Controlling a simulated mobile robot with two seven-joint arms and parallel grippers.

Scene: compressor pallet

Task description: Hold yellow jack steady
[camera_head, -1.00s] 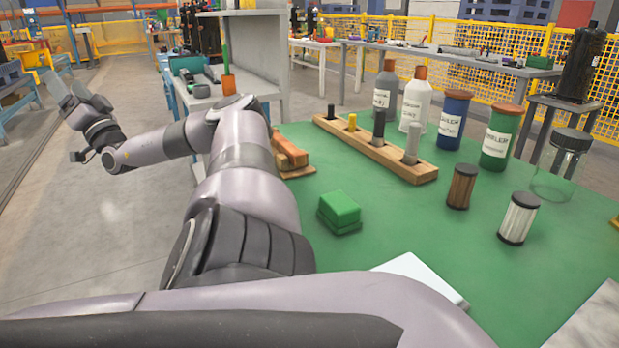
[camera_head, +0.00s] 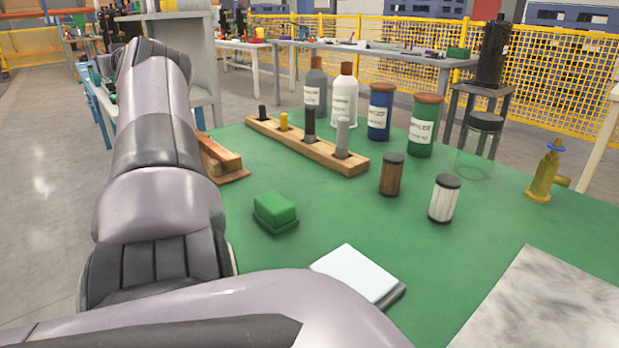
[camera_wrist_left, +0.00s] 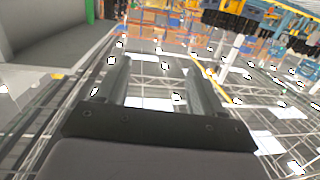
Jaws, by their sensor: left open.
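The yellow jack (camera_head: 545,175) appears to be the small yellow, brass-like body with a blue ring near its top. It stands upright on the green tabletop at the far right of the head view, with nothing touching it. My left arm fills the left of the head view, but its gripper is outside that picture. In the left wrist view my left gripper (camera_wrist_left: 160,76) is open, its two fingers apart with nothing between them. That view faces the ceiling and shelving, and no jack shows there. My right gripper is in neither view.
The green table (camera_head: 330,215) holds a wooden block with several pegs (camera_head: 310,148), bottles (camera_head: 345,98), a brown filter (camera_head: 392,175), a white filter (camera_head: 444,200), a glass jar (camera_head: 480,150), a green box (camera_head: 275,212) and a white pad (camera_head: 355,272). A grey marbled plate (camera_head: 550,305) lies front right.

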